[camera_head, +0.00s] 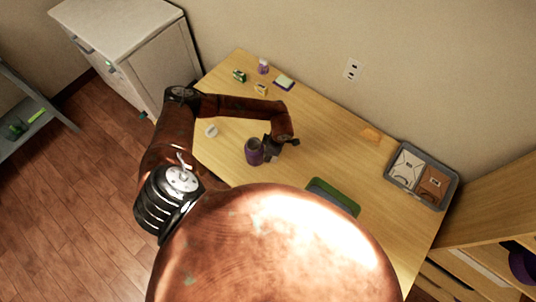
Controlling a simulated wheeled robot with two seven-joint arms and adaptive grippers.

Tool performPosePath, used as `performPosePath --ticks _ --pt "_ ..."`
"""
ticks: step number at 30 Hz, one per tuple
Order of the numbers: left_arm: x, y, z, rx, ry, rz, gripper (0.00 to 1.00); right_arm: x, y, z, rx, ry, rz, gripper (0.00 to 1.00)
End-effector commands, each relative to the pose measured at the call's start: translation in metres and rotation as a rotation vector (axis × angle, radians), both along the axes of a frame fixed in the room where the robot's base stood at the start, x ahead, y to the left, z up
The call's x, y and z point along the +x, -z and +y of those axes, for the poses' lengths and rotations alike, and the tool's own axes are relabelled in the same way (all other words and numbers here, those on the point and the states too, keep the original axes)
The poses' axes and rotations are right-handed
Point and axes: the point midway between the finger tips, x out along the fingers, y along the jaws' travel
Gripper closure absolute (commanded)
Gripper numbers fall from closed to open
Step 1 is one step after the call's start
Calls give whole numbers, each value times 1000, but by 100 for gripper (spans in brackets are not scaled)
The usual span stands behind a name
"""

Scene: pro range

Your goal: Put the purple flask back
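The purple flask (254,153) stands upright on the wooden table (335,145), near its front left part. Its open dark top shows. My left arm comes in from the left, and my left gripper (270,146) is at the flask's right side, very close to it or touching it. The fingertips are small and dark against the flask, so I cannot tell whether they are closed around it. My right gripper is not in view.
Small items, including a purple-and-white bottle (263,67), lie at the table's far left. A small white object (211,131) sits left of the flask. A green-rimmed item (334,196) is partly hidden by my body. A grey tray (447,199) stands at the right.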

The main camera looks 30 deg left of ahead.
Motion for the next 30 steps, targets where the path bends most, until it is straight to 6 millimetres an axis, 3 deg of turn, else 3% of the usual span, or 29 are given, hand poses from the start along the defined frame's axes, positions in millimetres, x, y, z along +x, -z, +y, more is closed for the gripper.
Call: performPosePath --ticks 8,9,16,25,30 --pt "0 3 0 0 -1 0 100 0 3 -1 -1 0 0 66" --pt "0 3 0 0 -1 0 85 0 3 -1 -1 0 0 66" --pt "0 2 0 0 -1 0 69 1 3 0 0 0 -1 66" --pt "0 1 0 0 -1 0 69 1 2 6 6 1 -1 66" --pt "3 -14 -3 -2 -1 -4 69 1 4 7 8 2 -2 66"
